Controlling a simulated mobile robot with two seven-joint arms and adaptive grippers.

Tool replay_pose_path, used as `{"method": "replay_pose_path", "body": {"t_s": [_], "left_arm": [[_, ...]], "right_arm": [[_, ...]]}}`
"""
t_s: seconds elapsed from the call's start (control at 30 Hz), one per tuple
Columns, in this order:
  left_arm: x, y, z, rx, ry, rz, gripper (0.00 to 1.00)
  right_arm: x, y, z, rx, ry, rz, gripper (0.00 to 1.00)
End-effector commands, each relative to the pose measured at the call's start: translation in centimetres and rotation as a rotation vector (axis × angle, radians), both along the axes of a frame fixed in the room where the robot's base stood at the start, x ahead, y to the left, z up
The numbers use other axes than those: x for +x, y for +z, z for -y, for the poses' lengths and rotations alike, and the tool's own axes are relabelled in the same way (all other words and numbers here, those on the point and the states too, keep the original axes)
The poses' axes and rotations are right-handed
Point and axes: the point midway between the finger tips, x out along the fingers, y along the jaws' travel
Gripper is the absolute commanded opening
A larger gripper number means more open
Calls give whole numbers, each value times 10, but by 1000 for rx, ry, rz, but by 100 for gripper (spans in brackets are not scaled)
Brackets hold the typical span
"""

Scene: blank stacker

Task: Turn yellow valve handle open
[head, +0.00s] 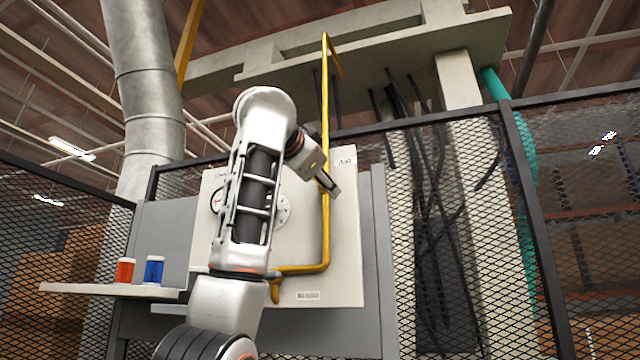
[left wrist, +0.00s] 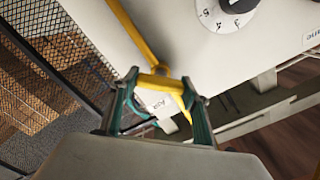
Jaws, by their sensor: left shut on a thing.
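The yellow valve handle (left wrist: 162,83) is a short yellow bar on the yellow pipe at the white panel. In the left wrist view it lies between the two teal-padded fingers of my left gripper (left wrist: 160,90), which is shut on it. In the head view my left gripper (head: 333,187) is at the upright yellow pipe (head: 326,235), in front of the panel's right half. The gripper and arm hide most of the handle there. My right gripper is not in view.
The white panel (head: 343,270) carries round gauges, partly behind my left arm. Black mesh fencing (head: 590,200) stands on both sides. A large grey duct (head: 145,80) rises at the left.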

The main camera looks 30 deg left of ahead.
Motion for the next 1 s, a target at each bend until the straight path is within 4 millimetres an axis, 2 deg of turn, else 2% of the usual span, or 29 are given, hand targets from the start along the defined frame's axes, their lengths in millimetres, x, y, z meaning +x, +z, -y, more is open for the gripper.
{"method": "replay_pose_path", "body": {"t_s": [0.6, 1.0], "left_arm": [[0, -2, 1, 546, -2, -130, 25], [0, -2, 1, 749, -2, -179, 25]], "right_arm": [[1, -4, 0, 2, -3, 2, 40], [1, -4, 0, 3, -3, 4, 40]]}}
